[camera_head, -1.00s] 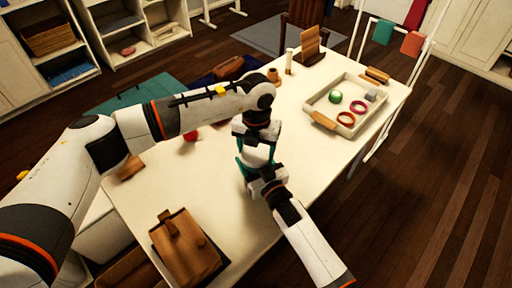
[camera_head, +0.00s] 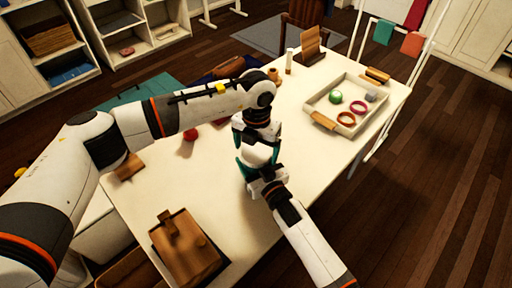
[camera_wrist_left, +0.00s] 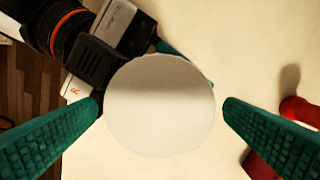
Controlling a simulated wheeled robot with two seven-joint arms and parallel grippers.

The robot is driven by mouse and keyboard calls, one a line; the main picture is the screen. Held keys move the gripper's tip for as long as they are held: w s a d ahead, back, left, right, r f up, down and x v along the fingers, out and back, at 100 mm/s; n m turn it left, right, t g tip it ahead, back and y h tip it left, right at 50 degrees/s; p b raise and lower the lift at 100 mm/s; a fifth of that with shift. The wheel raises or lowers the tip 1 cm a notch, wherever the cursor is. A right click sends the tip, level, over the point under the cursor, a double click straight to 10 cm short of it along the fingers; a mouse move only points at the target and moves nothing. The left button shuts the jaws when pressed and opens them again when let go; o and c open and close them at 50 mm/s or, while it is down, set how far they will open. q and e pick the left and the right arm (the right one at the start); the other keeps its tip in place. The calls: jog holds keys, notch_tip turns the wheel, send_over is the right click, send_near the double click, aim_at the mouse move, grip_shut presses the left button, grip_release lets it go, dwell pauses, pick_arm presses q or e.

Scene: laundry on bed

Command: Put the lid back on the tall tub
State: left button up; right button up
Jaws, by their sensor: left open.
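A white round top (camera_wrist_left: 160,105) fills the middle of the left wrist view, a plain disc seen from above. In the head view a white rounded thing (camera_head: 257,155) shows between the two grippers, over the table. I cannot tell lid from tub there, and the tub's sides are mostly hidden. My left gripper (camera_wrist_left: 162,112) is open, its teal fingers on either side of the disc with gaps. My right gripper (camera_head: 256,172) reaches in from the front at the white thing. One of its fingers passes under the disc's edge; its grip is hidden.
The cream table (camera_head: 160,200) holds a tray (camera_head: 315,108) with rings and a green ball at the right. A wooden box (camera_head: 185,250) stands at the front left. The table's front edge is close to my right arm.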

pick_arm(q)
notch_tip(320, 180, up, 4)
jog(key=shift+r, duration=0.1)
jog(key=shift+c, duration=0.2)
notch_tip(320, 180, up, 4)
jog(key=shift+f+n, duration=0.25)
jog(key=shift+n, duration=0.25)
jog(key=shift+s, duration=0.1)
jog(key=shift+f, duration=0.15)
jog(key=shift+f, duration=3.95)
jog(key=shift+c, duration=0.2)
